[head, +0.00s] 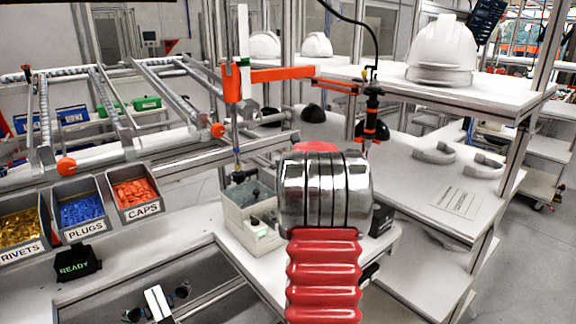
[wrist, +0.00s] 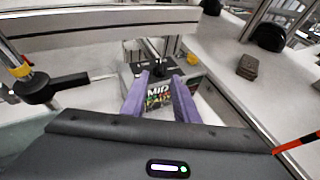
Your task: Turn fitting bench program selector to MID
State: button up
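In the wrist view a grey box (wrist: 127,72) stands ahead, with a black knob (wrist: 163,68) on top. A dark label plate (wrist: 158,95) on its near side reads MID, with coloured lettering below that I cannot fully read. My gripper (wrist: 160,78) shows as two purple fingers, apart, one each side of the plate. The fingertips are just short of the knob or beside it; I cannot tell whether they touch. Which way the knob points is not clear. In the head view my arm hides the gripper and most of that area.
A red clamp arm (head: 285,74) and a hanging driver (head: 371,115) are above. Bins of rivets, plugs and caps (head: 140,210) and a READY display (head: 75,262) are left. A white helmet (head: 442,52) sits on the right shelf.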

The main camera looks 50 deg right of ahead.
jog(key=shift+x, duration=3)
jog(key=shift+c, duration=0.4)
grip_shut()
